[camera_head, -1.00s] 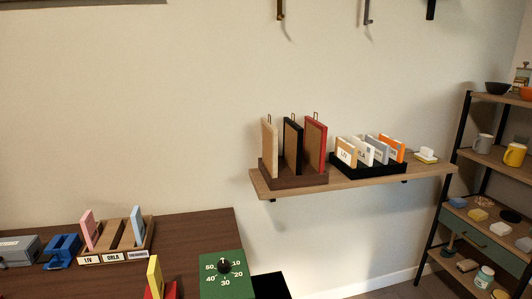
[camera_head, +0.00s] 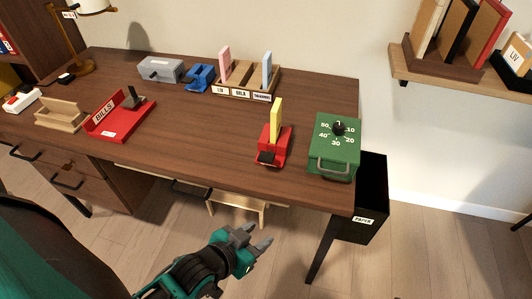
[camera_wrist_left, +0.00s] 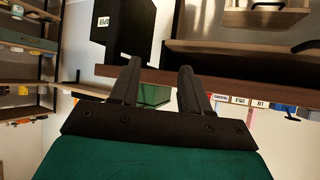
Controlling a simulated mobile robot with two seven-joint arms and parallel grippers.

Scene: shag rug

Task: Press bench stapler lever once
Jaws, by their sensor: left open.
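A red device (camera_head: 267,148) with an upright yellow piece (camera_head: 276,117) and a small black pad at its front stands near the desk's front edge. It looks like the bench stapler, but I cannot tell for certain which part is the lever. A small blue device (camera_head: 200,77) stands farther back on the desk. My left gripper (camera_head: 254,238) is open and empty, in front of and below the desk edge, apart from the red device. In the left wrist view, its two dark fingers (camera_wrist_left: 156,88) are spread with nothing between them. My right gripper is not in view.
A green box with a dial (camera_head: 334,146) stands right of the red device. A red tray (camera_head: 119,122), a grey box (camera_head: 160,69) and a name-card rack (camera_head: 246,94) share the desk (camera_head: 190,130). A black bin (camera_head: 370,190) hangs at its right end.

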